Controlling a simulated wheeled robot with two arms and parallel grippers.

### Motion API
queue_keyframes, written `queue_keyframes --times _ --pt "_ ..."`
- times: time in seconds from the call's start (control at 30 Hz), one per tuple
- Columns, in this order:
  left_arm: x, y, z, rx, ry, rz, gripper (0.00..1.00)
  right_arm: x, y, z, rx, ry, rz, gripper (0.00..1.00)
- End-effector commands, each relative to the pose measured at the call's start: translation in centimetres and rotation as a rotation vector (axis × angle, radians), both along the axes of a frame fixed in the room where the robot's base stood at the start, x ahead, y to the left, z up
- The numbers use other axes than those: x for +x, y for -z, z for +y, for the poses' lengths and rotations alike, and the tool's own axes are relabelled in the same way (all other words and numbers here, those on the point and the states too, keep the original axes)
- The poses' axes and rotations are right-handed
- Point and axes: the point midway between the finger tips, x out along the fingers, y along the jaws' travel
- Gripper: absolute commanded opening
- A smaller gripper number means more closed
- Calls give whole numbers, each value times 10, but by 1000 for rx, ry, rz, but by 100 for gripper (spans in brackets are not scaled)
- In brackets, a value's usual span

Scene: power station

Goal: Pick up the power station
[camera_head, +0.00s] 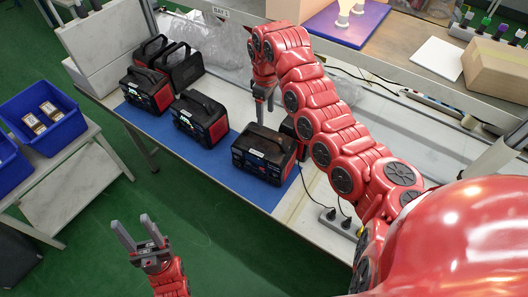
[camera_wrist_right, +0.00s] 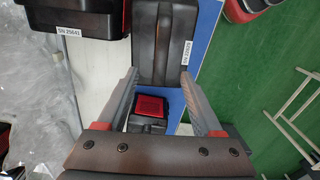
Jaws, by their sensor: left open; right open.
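Several black power stations with red side panels and top handles stand on a blue mat (camera_head: 220,178). The nearest (camera_head: 262,158) is at the mat's right end, another (camera_head: 200,122) is left of it, and more (camera_head: 147,92) stand farther back. One behind the nearest is mostly hidden by my right arm. My right gripper (camera_head: 265,103) is open and points down above and behind the nearest power stations. In the right wrist view its open fingers (camera_wrist_right: 158,82) frame a red-vented black unit (camera_wrist_right: 149,106), with a labelled power station (camera_wrist_right: 162,45) beyond. My left gripper (camera_head: 137,232) is open and empty over the floor.
A side table (camera_head: 90,180) with blue bins (camera_head: 48,140) stands at the left. A power strip (camera_head: 338,222) with cables lies on the bench right of the mat. A shelf at the back holds a cardboard box (camera_head: 497,72). Clear plastic wrap (camera_head: 225,50) lies behind the power stations.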

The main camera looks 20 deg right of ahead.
Motion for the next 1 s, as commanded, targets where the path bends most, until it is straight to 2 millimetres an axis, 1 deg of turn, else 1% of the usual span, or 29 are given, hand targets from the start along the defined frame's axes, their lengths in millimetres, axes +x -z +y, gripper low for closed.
queue_keyframes --times 0.03,0.3,0.47,0.57,0.63,0.77,0.8,0.9,1.0 --pt "0 -2 0 0 0 0 50 -2 9 3 5 -2 5 68" --pt "0 -6 0 0 0 0 50 -1 48 2 2 0 3 68" --pt "0 -7 0 0 0 0 50 0 58 0 -1 1 -1 68" --pt "0 -16 0 0 0 0 50 -1 62 1 -2 0 5 68" --pt "0 -26 0 0 0 0 50 -1 69 2 -1 -1 6 68" --pt "0 -38 0 0 0 0 50 0 87 4 -2 -1 6 68" --pt "0 -38 0 0 0 0 50 1 94 3 -3 0 6 68" --pt "0 -41 0 0 0 0 50 1 104 3 -3 -1 3 68" --pt "0 -42 0 0 0 0 50 1 110 4 -2 -1 4 68"
